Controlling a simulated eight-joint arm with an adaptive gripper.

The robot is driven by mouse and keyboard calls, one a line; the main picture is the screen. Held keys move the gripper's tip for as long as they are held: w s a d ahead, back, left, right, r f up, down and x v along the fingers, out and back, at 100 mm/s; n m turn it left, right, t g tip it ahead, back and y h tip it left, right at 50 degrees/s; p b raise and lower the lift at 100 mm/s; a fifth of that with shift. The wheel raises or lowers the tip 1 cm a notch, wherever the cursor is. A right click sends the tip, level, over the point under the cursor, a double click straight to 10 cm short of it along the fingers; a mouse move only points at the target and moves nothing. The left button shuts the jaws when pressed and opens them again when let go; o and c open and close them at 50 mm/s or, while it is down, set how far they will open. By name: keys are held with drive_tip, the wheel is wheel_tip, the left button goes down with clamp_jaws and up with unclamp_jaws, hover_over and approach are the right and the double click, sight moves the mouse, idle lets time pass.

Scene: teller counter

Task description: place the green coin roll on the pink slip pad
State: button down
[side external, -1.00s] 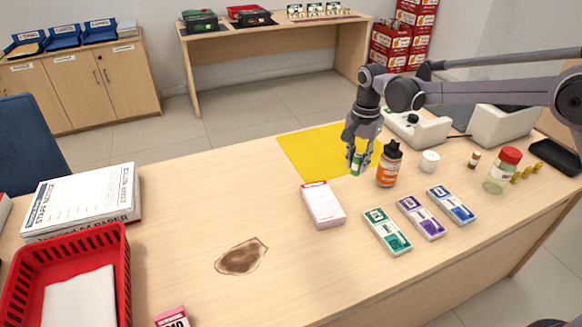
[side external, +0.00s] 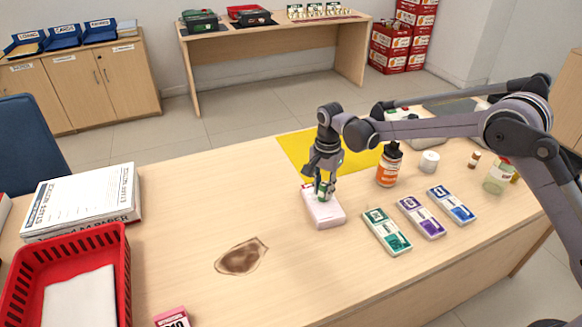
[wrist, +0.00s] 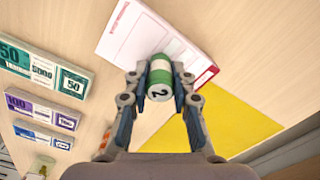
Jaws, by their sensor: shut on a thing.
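The green coin roll (wrist: 160,78), with a white band, is between my gripper's fingers in the wrist view. In the side view the coin roll (side external: 325,192) is partly hidden by the fingers. My gripper (side external: 324,188) points down over the pink slip pad (side external: 324,214) and is shut on the roll. The pad is a white-topped block with pink sides, lying on the counter. In the wrist view the pad (wrist: 130,36) lies beyond and beneath the roll. I cannot tell whether the roll touches it.
A yellow mat (side external: 305,150) lies behind the pad. An orange-labelled bottle (side external: 389,166) stands to the right. Green (side external: 386,232), purple (side external: 421,217) and blue (side external: 451,204) note bundles lie right of the pad.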

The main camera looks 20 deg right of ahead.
drive_tip(key=c, duration=1.1)
unclamp_jaws()
drive_tip(key=shift+f, duration=0.15)
